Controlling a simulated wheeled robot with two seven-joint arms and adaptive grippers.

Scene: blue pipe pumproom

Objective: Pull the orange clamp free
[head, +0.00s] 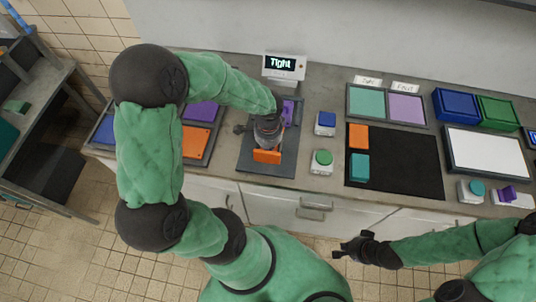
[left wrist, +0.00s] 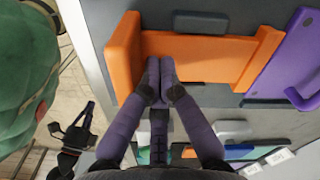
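The orange clamp (head: 267,156) sits on a dark grey plate (head: 256,168) on the counter. In the left wrist view the clamp (left wrist: 205,52) is a wide bar with a raised block at each end. My left gripper (head: 267,140) is above it, partly hidden by my own arm. In the left wrist view its purple fingers (left wrist: 160,76) are together, with the tips over the clamp's bar. I cannot see any part of the clamp between them. A purple handle-like piece (head: 288,112) is beside the clamp. My right gripper (head: 354,248) is open and empty, in front of the counter.
A small display (head: 284,66) behind the plate reads "Tight". A blue button (head: 325,123) and a green button (head: 322,161) stand to the right. Further right is a black mat (head: 410,165) with orange and teal blocks. A tray with coloured panels (head: 197,146) lies left.

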